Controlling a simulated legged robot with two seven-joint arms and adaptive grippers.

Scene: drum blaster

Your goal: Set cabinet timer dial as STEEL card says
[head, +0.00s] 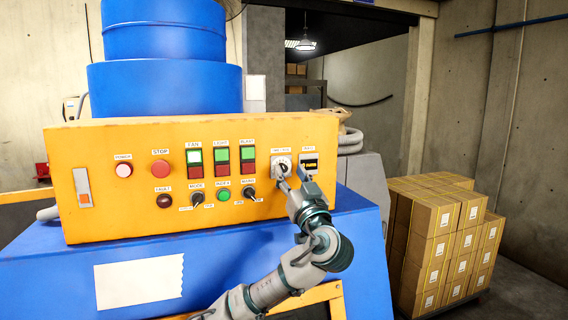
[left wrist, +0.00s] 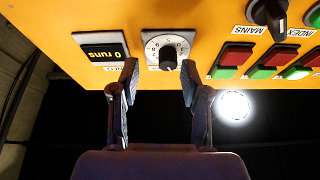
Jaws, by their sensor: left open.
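The timer dial (head: 281,165) is a white-faced dial with a dark knob, near the right end of the yellow cabinet panel (head: 110,220). In the left wrist view the dial (left wrist: 168,52) shows numbers around its black knob. My left gripper (head: 291,177) is just in front of the dial, its fingers apart and empty. In the left wrist view the open fingers (left wrist: 160,68) stand on either side below the knob, with no visible contact. No card reading STEEL can be made out. My right gripper is out of view.
A display (left wrist: 103,51) reading "0 runs" sits beside the dial. Push buttons (head: 221,160) and the MAINS switch (head: 249,193) are close by on the panel. A blank-looking white sheet (head: 139,281) is on the blue front. Stacked cartons (head: 430,240) stand at the right.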

